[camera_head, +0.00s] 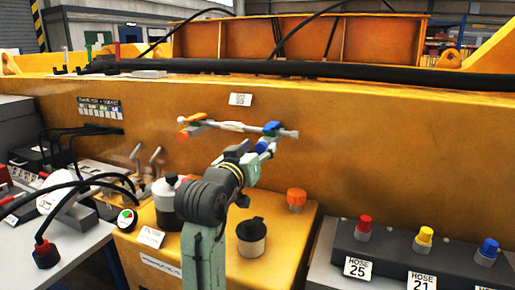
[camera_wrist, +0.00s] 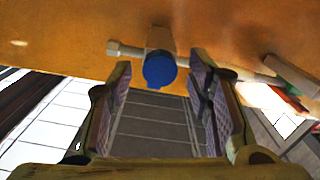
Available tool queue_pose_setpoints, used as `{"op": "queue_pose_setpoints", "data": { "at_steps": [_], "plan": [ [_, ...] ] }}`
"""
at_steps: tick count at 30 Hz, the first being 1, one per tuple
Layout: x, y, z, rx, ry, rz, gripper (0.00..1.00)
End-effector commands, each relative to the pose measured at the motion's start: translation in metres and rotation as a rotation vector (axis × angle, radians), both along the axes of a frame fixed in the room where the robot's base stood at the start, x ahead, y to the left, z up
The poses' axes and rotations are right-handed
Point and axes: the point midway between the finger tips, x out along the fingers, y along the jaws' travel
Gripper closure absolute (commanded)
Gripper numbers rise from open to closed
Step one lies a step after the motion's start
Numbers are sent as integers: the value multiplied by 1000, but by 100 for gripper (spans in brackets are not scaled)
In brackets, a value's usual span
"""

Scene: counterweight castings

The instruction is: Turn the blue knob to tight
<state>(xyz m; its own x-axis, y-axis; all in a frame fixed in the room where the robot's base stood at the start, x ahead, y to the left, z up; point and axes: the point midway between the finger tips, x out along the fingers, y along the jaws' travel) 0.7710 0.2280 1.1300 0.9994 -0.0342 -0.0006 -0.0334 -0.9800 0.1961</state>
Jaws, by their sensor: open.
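The blue knob (camera_wrist: 160,70) shows in the wrist view as a round face on a clamp body across a metal pipe (camera_wrist: 127,50). In the head view the pipe (camera_head: 228,126) runs along the yellow casting wall, with a blue part (camera_head: 271,127) near its right end. My gripper (camera_wrist: 163,80) is open, with one ridged pad on each side of the knob and gaps between. I cannot tell how deep the knob sits between the pads. In the head view my gripper (camera_head: 264,149) is just below the blue part. No tight mark is readable.
An orange part (camera_head: 184,134) sits at the pipe's left end. Below are a dark bottle (camera_head: 165,203), a black-lidded jar (camera_head: 251,237) and an orange cap (camera_head: 296,198). A hose block (camera_head: 400,262) with coloured caps stands right. Black cables (camera_head: 75,187) lie left.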

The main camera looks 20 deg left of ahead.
Motion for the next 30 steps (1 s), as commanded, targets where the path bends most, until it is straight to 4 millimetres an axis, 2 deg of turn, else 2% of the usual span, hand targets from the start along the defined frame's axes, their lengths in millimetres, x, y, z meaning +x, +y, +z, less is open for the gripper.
{"op": "queue_pose_setpoints", "data": {
  "at_steps": [6, 26, 30],
  "plan": [
    [0, 0, 0, 0, 0, 0, 54],
    [0, 0, 0, 0, -1, 0, 98],
    [0, 0, 0, 2, -1, 0, 100]
  ]
}}
